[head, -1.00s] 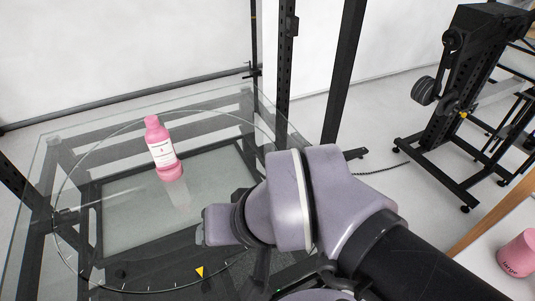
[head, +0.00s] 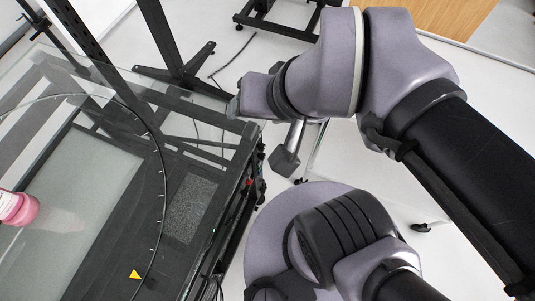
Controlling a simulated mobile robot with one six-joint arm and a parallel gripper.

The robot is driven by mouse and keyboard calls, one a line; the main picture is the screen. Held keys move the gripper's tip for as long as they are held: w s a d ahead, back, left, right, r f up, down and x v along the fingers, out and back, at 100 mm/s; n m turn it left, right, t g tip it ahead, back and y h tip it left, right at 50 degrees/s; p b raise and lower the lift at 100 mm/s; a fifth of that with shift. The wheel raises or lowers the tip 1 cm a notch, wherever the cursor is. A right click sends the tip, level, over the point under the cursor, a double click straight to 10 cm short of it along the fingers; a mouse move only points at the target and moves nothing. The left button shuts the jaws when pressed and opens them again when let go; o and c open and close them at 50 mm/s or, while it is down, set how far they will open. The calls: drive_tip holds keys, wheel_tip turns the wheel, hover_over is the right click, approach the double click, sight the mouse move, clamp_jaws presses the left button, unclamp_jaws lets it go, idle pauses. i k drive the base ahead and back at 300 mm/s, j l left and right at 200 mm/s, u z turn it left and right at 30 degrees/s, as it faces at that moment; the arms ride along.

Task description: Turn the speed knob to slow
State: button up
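The glass-topped turntable (head: 100,100) fills the left of the head view. Its right side carries a narrow control panel (head: 246,190), seen steeply from above, with a small red control (head: 249,183) and dark protruding parts. I cannot tell which part is the speed knob or how it is set. My wrist hangs above and right of the panel. Below it, a grey metal piece (head: 286,161) shows, apart from the panel in the picture; it may be part of my gripper. Fingertips cannot be made out, so open or shut is unclear.
A pink bottle (head: 17,208) is on the glass at the left edge, partly cut off. A yellow triangle marker (head: 135,274) lies near the disc's rim. Black frame posts (head: 160,40) stand at the back. White floor (head: 290,60) lies beyond the table.

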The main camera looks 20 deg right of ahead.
sight(262, 156)
drive_tip(key=k+l+z, duration=0.2)
drive_tip(key=z, duration=0.15)
drive_tip(key=k+l+z, duration=0.15)
drive_tip(key=l+z, duration=0.25)
